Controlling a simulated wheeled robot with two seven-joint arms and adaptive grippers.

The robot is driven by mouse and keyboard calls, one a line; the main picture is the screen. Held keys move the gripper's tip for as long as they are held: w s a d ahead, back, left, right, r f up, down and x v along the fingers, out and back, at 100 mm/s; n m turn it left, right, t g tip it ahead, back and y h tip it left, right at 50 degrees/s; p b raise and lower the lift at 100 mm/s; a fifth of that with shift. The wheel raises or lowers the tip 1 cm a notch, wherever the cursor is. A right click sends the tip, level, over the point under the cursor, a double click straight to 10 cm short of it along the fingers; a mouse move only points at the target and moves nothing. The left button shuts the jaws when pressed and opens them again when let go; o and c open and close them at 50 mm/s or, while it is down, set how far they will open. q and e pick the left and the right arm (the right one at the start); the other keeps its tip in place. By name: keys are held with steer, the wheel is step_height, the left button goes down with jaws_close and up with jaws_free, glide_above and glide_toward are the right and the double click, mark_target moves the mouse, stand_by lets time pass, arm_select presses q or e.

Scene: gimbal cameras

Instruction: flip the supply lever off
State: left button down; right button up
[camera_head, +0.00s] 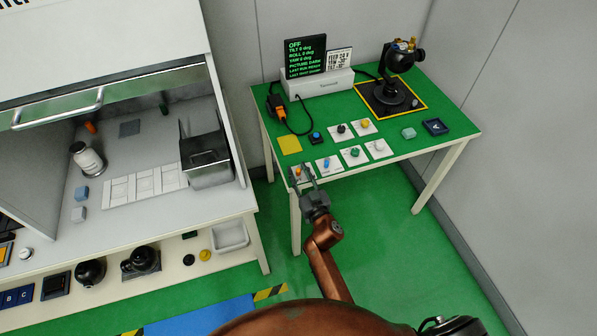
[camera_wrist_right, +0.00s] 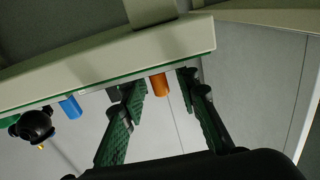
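A small orange lever (camera_head: 298,173) stands on a white plate at the front left corner of the green-topped table (camera_head: 405,178). It may be the supply lever; its label is too small to read. My right gripper (camera_head: 303,176) is at that corner, open, with its fingers reaching over the plate. In the right wrist view the orange lever (camera_wrist_right: 160,85) stands between the two green-padded fingers (camera_wrist_right: 160,92), with a gap on each side. A blue lever (camera_head: 326,163) is just to the right on its own plate; it also shows in the wrist view (camera_wrist_right: 70,107). My left gripper is not in view.
A display (camera_head: 305,57) reading "OFF" and a gimbal camera (camera_head: 397,75) stand at the back. A white bench (camera_head: 150,225) with a hood is at left.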

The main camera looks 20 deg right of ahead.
steer(key=s+d, duration=0.1)
steer(key=s, duration=1.1)
